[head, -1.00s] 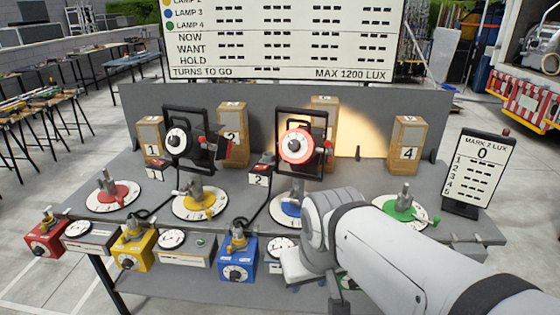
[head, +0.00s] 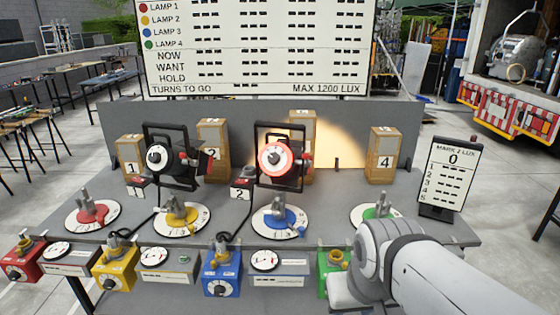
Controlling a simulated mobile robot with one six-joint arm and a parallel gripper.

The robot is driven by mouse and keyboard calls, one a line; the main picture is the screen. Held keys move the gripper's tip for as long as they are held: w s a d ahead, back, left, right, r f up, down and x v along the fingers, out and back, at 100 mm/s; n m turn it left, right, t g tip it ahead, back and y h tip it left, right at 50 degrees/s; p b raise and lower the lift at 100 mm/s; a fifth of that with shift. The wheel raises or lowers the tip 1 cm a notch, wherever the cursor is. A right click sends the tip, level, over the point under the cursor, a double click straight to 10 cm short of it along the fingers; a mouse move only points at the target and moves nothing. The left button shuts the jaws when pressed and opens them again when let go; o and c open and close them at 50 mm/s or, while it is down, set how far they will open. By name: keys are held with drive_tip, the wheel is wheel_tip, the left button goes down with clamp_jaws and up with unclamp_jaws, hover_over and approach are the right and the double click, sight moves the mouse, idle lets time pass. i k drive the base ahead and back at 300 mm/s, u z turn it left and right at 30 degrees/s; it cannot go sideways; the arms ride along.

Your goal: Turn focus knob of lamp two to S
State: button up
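Lamp two (head: 279,157) is a black-framed lamp with a red-ringed round front, standing behind the small card marked 2 (head: 241,193). The dial at its centre, with a dark pointer (head: 276,156), is too small for me to read any S mark. A warm patch of light falls on the grey back panel to its right. Lamp one (head: 170,157) stands to its left, dark-framed with a white dial. My arm reaches in from the lower right, well apart from lamp two. My gripper is hidden behind my own arm.
Red, yellow, blue and green turntables (head: 281,223) line the bench, with coloured boxes (head: 222,273) along its front. Numbered wooden blocks (head: 382,155) stand behind. A lux display (head: 451,170) stands at the right end. A large scoreboard (head: 258,45) rises at the back.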

sight(274, 159)
drive_tip(key=i, duration=1)
drive_tip(key=z, duration=0.05)
